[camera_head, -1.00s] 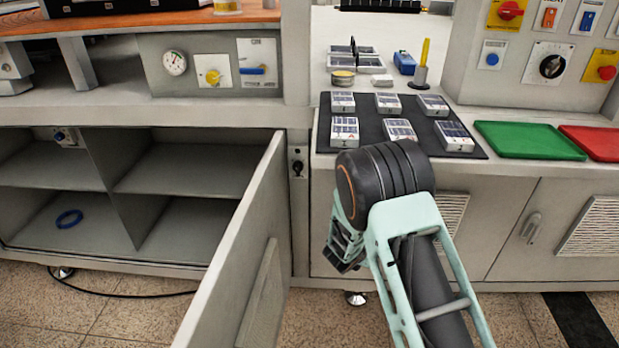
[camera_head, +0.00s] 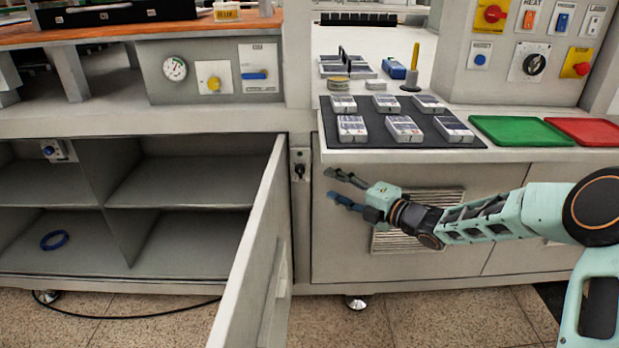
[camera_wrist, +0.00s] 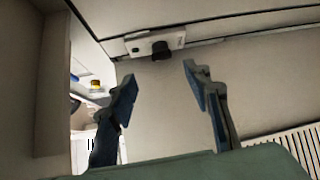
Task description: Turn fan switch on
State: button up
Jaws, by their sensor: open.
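A small pale plate with a black knob (camera_head: 299,170) is on the narrow post between the open cabinet and the right-hand cabinet. The plate also shows in the wrist view, with its black knob (camera_wrist: 161,50) sticking out above and beyond my fingertips. Its label is too small to read, so I cannot confirm that it is the fan switch. My gripper (camera_head: 331,184) is open and empty, just right of the post, with its fingers pointing left toward it. In the wrist view my gripper (camera_wrist: 160,73) has its two fingers well apart, not touching the knob.
An open cabinet door (camera_head: 252,245) juts forward left of the post. The worktop with a black mat (camera_head: 375,142) overhangs above my gripper. A vented cabinet front (camera_head: 345,265) lies behind my arm. Other switches, including an orange rocker (camera_head: 529,20), are at upper right.

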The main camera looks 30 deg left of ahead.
aim_at(302, 173)
jog(key=b+x, duration=0.2)
jog(key=x, duration=0.8)
jog(key=shift+a+f, duration=0.2)
jog(key=shift+a, duration=0.1)
jog(key=c, duration=1.2)
jog(key=shift+o, duration=0.2)
